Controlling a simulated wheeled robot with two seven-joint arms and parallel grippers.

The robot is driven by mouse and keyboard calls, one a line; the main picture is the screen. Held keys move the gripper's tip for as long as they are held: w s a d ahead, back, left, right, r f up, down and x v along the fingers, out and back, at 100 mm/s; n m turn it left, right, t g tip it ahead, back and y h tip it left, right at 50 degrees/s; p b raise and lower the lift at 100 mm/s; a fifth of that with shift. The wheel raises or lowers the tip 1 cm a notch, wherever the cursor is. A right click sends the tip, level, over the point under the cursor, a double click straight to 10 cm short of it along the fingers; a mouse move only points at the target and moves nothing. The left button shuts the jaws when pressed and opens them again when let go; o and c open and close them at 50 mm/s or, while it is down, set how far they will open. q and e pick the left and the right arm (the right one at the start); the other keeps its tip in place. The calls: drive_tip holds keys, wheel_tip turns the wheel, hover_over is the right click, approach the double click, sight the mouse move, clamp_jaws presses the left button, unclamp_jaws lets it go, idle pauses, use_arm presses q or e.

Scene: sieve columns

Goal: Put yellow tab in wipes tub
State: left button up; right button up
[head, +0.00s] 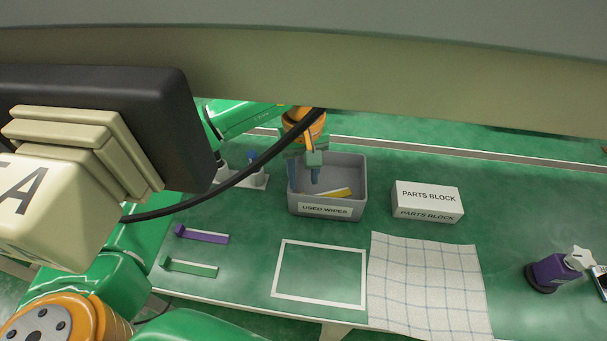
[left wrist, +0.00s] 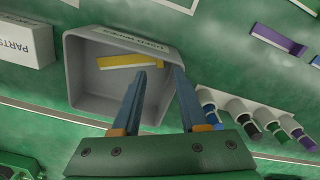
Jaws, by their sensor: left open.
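The grey wipes tub (head: 359,190), labelled USED WIPES, stands on the green table in the head view; its wall also shows in the left wrist view (left wrist: 85,92). The yellow tab (head: 340,192) lies inside the tub, near the labelled wall, and also shows in the left wrist view (left wrist: 122,62). My left gripper (head: 304,180) points down at the tub's left side, its fingers apart and empty. In the left wrist view its fingertips (left wrist: 160,72) are close to the tab's thicker end; I cannot tell whether they touch it. My right gripper is in neither view.
A purple tab (head: 203,236) and a green tab (head: 190,267) lie left on the table. A white PARTS BLOCK box (head: 427,198) stands right of the tub. A checked cloth (head: 425,285) and a white outlined rectangle (head: 320,273) lie in front. A purple bottle (head: 555,270) stands far right.

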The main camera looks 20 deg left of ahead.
use_arm(q)
wheel_tip(320, 180, up, 12)
drive_tip(key=shift+r, duration=0.2)
